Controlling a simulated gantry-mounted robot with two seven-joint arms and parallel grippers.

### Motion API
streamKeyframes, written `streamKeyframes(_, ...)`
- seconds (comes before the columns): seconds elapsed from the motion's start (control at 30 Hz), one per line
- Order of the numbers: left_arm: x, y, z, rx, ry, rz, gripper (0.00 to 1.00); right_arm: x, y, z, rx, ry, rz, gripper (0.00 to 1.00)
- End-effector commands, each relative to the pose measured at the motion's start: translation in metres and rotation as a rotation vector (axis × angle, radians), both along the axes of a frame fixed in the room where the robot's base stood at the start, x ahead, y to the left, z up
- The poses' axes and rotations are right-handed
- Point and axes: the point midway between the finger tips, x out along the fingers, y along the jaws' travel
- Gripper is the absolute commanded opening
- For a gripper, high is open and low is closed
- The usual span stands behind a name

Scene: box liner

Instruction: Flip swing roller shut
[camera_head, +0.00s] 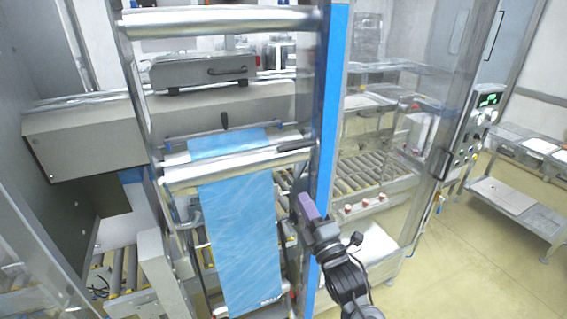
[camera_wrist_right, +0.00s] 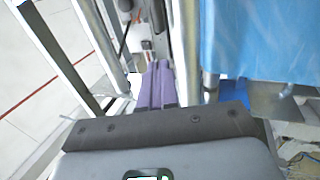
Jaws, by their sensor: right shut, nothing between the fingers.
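A shiny metal roller (camera_head: 182,172) spans the tall machine frame, with blue film (camera_head: 243,235) running past it and hanging down below. A dark grip (camera_head: 296,146) sits at the roller's right end. My right gripper (camera_head: 306,204) is just right of the hanging film and lower than the roller, apart from it. In the right wrist view its purple fingers (camera_wrist_right: 156,84) are together and empty. The film (camera_wrist_right: 262,40) hangs to their right there, beside a metal rod (camera_wrist_right: 212,45). My left gripper is not in view.
A blue upright post (camera_head: 328,100) stands close beside my right gripper. Another metal roller (camera_head: 220,22) crosses the frame at the top. A roller conveyor (camera_head: 372,178) lies behind at the right. Open floor (camera_head: 465,255) lies at the right.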

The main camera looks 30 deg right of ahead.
Motion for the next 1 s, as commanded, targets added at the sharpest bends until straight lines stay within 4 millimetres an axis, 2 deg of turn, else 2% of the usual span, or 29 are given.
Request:
streamKeyframes(0.27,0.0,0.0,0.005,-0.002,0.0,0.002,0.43,0.014,-0.002,0.007,0.001,-0.001,-0.001,0.0)
streamKeyframes(0.8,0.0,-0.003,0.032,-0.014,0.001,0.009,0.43,0.101,-0.015,0.04,0.001,0.001,-0.001,0.0)
streamKeyframes(1.0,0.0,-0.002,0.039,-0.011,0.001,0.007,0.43,0.121,-0.018,0.046,0.001,0.001,-0.001,0.0)
